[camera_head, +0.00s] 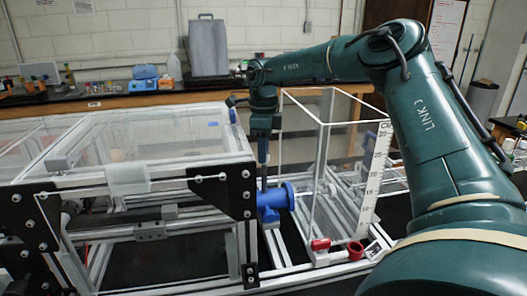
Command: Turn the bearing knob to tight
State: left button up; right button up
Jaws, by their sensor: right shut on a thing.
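My right gripper (263,184) comes down from the green arm that reaches in from the right. Its thin fingers point downward and end at the blue part, which I take as the bearing knob (271,204), beside the frame's black corner plate (233,191). The gripper is shut on this blue knob. The fingertips are small here, and the exact grip is hard to make out. No tight or loose marking on the knob is readable. My left gripper is not in view.
The aluminium extrusion frame (170,182) with clear panels fills the left. A clear upright box (335,165) with a numbered scale stands close right of the gripper. Red knobs (320,244) sit at its base. A wooden bench (115,101) runs behind.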

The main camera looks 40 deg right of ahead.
jog(key=shift+m, duration=0.3)
jog(key=o, duration=1)
notch_tip(320, 180, up, 13)
jog(key=shift+r, duration=0.1)
